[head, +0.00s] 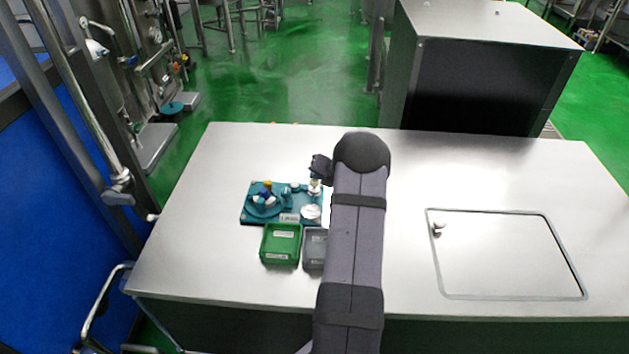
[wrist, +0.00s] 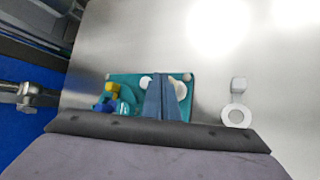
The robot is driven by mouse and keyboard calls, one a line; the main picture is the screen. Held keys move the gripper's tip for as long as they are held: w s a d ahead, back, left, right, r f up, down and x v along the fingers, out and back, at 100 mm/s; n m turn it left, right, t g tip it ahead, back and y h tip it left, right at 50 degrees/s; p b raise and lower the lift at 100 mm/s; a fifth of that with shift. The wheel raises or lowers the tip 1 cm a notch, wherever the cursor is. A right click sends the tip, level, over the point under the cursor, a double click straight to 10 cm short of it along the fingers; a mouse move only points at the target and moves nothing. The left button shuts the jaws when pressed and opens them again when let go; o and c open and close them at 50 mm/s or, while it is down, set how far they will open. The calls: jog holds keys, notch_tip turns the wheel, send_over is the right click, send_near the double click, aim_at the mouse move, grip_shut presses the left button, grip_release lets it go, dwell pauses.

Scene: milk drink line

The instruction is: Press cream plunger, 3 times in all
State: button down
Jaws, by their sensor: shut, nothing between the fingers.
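A teal board (wrist: 130,83) with small fittings on it lies on the metal table; the head view shows it too (head: 247,216). My gripper (wrist: 166,82) is shut and empty, its blue-grey fingers over the right half of the board in the wrist view. A round white piece (wrist: 145,82) shows just left of the fingers, and another pale round piece is partly hidden behind them. I cannot tell which is the cream plunger, or whether the fingers touch anything.
A blue and yellow fitting (head: 265,194) sits on the board's left. A green bin (head: 281,245) and a grey bin (head: 314,250), partly behind my arm, stand in front. A framed panel with a knob (head: 438,228) is at right. Table left of the board is clear.

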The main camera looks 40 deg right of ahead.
jog(key=shift+f+b, duration=0.7)
jog(key=shift+f, duration=0.3)
dwell(0.6)
jog(key=shift+r, duration=0.2)
jog(key=shift+r+p, duration=1.4)
jog(key=shift+p, duration=0.05)
jog(key=shift+r+p, duration=2.4)
jog(key=shift+r, duration=0.1)
dwell(0.5)
notch_tip(320, 180, up, 4)
jog(key=p, duration=0.3)
send_over(317, 182)
jog(key=shift+a, duration=0.15)
jog(key=shift+f, duration=0.2)
